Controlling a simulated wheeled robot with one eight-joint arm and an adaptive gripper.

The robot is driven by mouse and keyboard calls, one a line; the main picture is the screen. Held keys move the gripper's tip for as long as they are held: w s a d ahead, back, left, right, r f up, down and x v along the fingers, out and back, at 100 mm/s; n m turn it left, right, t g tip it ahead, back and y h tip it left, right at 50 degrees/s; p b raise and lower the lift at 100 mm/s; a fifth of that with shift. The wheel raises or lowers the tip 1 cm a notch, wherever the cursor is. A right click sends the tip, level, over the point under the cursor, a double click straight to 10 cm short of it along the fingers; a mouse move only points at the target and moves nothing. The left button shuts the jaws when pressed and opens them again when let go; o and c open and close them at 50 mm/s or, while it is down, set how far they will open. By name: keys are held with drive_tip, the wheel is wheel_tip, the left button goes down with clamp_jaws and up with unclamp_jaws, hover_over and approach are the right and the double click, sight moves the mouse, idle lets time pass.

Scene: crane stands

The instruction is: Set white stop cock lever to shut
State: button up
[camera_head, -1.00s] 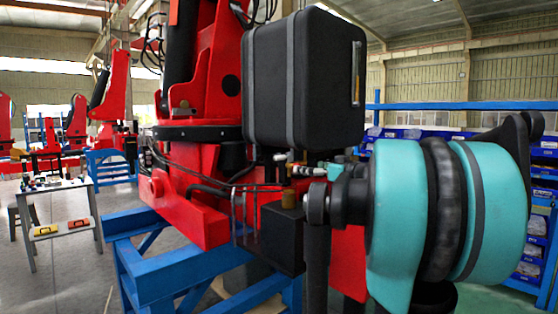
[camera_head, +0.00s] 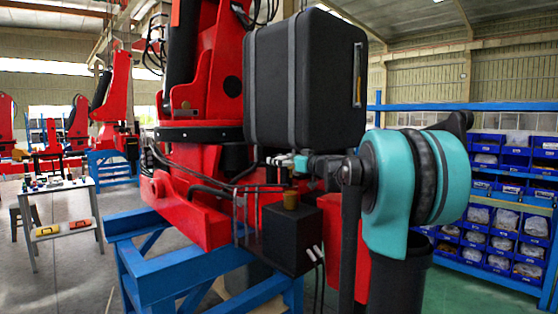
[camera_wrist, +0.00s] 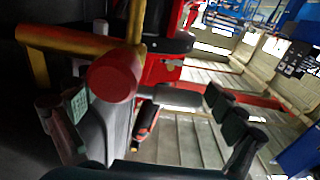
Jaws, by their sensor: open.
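A small pale piece (camera_head: 282,160), which may be the white stop cock lever, shows below the black case in the head view; its setting cannot be told. In the wrist view a pale grey-white elongated part (camera_wrist: 118,122) lies between my fingers, beneath a red round end (camera_wrist: 113,75); I cannot tell whether it is the lever. My gripper (camera_wrist: 150,128) is open, one finger at the left and one at the right. I see no clear contact. In the head view my gripper end is small and partly hidden by my arm, close to the valve area.
A black case (camera_head: 305,80) hangs just above the valve area. A blue stand (camera_head: 165,265) carries the red crane (camera_head: 205,205). Blue shelving with bins (camera_head: 490,200) stands at the right.

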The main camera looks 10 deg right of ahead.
drive_tip(key=shift+x, duration=1.1)
drive_tip(key=c, duration=1.8)
